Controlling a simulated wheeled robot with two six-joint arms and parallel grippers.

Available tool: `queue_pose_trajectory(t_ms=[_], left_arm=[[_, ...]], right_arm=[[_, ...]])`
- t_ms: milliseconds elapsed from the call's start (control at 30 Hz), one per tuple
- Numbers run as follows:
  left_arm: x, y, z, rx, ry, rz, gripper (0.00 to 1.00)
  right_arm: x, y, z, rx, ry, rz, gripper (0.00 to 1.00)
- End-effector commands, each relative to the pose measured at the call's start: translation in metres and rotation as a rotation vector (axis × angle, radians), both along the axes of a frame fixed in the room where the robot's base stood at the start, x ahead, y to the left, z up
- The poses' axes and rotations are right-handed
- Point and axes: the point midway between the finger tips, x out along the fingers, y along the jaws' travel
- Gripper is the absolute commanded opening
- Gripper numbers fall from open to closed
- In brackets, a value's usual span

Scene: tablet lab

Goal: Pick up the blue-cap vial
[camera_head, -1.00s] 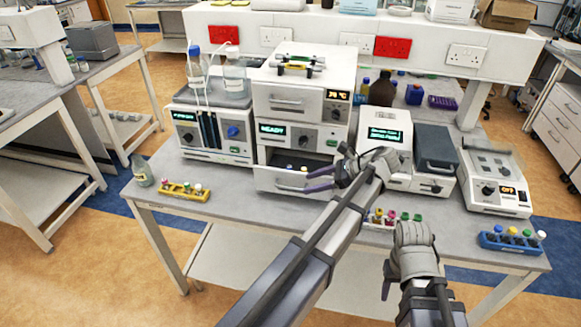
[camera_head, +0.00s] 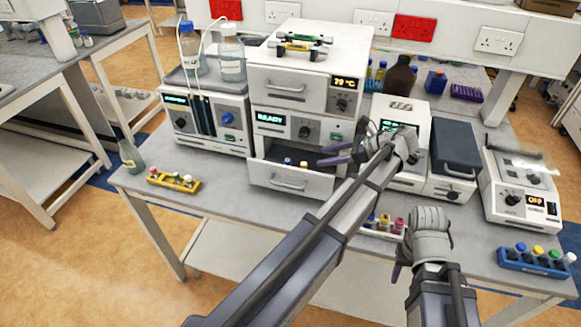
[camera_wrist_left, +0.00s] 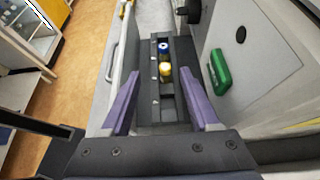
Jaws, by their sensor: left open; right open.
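A blue-cap vial (camera_head: 288,162) stands in the open drawer (camera_head: 290,184) of the lower READY unit. In the left wrist view the blue-cap vial (camera_wrist_left: 163,47) is in a dark slotted holder, just beyond a yellow-cap vial (camera_wrist_left: 165,70). My left gripper (camera_head: 331,155) is at the drawer's right side, open and empty. In the left wrist view its purple fingers (camera_wrist_left: 160,103) are spread, with both vials ahead between their lines, not touched. My right gripper (camera_head: 397,268) is low at the right, in front of the bench; it is open, and its fingers are partly hidden.
Other capped vials stand in a yellow rack (camera_head: 160,181), a white rack (camera_head: 370,231) and a blue rack (camera_head: 535,266). The drawer front and the unit's face with a green switch (camera_wrist_left: 220,72) flank my left gripper. Bare bench (camera_head: 225,193) lies left of the drawer.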

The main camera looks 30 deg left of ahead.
Motion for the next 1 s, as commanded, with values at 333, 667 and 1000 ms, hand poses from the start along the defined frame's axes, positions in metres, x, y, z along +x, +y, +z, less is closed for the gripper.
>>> queue_pose_trajectory(t_ms=[333, 667, 1000], left_arm=[[0.000, 0.000, -0.038, 0.000, 0.000, 0.000, 0.62], [0.000, 0.000, -0.062, 0.000, 0.000, 0.000, 0.62], [-0.006, 0.020, -0.061, -0.001, 0.000, 0.002, 0.62]], right_arm=[[0.000, 0.000, -0.038, 0.000, 0.000, 0.000, 0.50], [0.000, 0.000, -0.062, 0.000, 0.000, 0.000, 0.50], [0.000, 0.000, -0.061, 0.000, 0.000, 0.000, 0.50]])
